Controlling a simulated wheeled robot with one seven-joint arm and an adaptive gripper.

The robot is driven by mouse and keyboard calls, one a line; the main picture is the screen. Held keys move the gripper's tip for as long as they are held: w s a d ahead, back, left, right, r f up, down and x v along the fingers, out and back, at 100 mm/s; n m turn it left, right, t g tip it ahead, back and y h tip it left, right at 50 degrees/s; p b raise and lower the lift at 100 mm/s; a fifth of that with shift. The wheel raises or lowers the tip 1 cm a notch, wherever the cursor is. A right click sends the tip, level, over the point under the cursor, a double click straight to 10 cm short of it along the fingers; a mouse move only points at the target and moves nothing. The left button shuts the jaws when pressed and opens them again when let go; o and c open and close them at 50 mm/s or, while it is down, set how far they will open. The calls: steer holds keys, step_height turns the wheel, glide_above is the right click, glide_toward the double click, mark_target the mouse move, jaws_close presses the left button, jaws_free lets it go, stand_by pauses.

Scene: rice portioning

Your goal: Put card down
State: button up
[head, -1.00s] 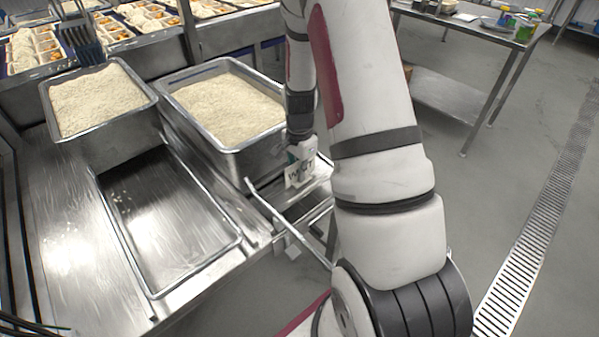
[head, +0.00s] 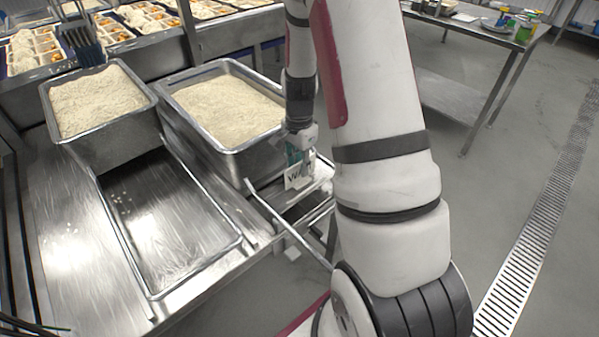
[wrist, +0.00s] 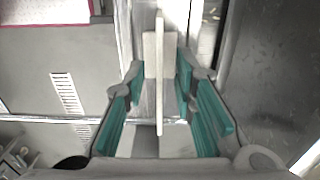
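The card (head: 296,179) is white with dark lettering and stands upright on the metal ledge beside the right rice pan in the head view. In the wrist view the card (wrist: 159,88) shows nearly edge-on, between the two teal-padded fingers. My gripper (wrist: 158,82) is open, with a visible gap between each finger and the card. In the head view my gripper (head: 294,155) is just above and around the card's upper part, partly hidden by its own wrist.
Two deep pans of rice (head: 97,101) (head: 228,107) stand at the left, with an empty metal tray (head: 170,220) in front. A metal rail (head: 288,229) runs near the ledge. A side table (head: 480,28) stands at the upper right, with open floor between.

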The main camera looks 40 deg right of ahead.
step_height(320, 180, up, 8)
steer(key=shift+r, duration=0.1)
steer(key=s+a+r+n+t, duration=0.1)
steer(key=s+a+r+n, duration=0.3)
steer(key=a+r, duration=0.25)
steer(key=s+a+r+n+t, duration=0.1)
steer(key=s+a+r+n, duration=0.3)
steer(key=a+r, duration=0.3)
steer(key=s+a+r+n, duration=0.2)
steer(key=s+a+n, duration=0.1)
steer(key=s, duration=0.4)
steer(key=s+a+r+n+t, duration=0.1)
steer(key=s+a+r+n, duration=0.2)
steer(key=s+n, duration=0.3)
steer(key=shift+s+n, duration=0.3)
steer(key=shift+s, duration=0.4)
steer(key=shift+a+r, duration=0.1)
